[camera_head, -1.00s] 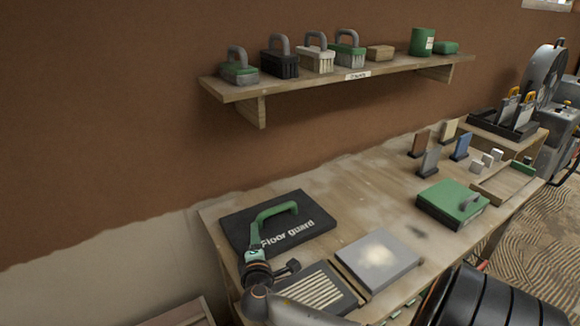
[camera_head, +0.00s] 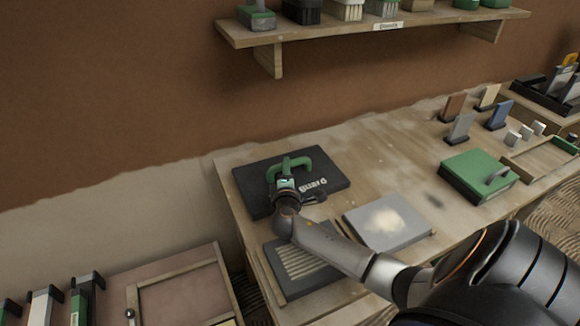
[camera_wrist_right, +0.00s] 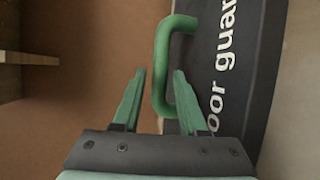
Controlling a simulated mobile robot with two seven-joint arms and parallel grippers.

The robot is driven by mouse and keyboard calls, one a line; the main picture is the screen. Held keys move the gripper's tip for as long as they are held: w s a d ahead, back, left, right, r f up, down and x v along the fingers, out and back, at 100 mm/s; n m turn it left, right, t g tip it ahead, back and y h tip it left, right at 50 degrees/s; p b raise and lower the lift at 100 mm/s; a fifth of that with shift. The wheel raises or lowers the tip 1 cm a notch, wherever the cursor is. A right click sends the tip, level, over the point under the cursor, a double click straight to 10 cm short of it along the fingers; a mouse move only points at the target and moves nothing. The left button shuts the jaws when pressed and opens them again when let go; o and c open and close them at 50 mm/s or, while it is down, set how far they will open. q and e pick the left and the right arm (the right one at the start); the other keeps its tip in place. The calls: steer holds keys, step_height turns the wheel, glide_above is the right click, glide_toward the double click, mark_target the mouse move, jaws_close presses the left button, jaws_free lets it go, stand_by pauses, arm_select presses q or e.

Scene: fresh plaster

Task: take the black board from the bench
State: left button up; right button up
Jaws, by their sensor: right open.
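The black board (camera_head: 328,162), with white lettering, lies flat on the bench (camera_head: 385,150) at its back left. A green looped handle (camera_head: 301,160) stands up from it. In the right wrist view the board (camera_wrist_right: 250,60) is on the right and its handle (camera_wrist_right: 161,60) runs up the middle. My right gripper (camera_head: 286,183) is open over the board, at the near side of the handle. In the wrist view its green fingers (camera_wrist_right: 160,75) lie either side of the handle's line; how deep they reach around it is unclear. My left gripper is not in view.
A grey slab (camera_head: 385,238) and a ribbed dark tray (camera_head: 295,280) lie in front of the board, partly under my right arm. A green box (camera_head: 470,172) and small upright blocks (camera_head: 460,128) stand farther right. A shelf (camera_head: 340,40) with brushes hangs above.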

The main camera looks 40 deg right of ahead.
steer(key=shift+x, duration=3.2)
steer(key=shift+s+d, duration=0.1)
jaws_close()
steer(key=shift+r, duration=0.1)
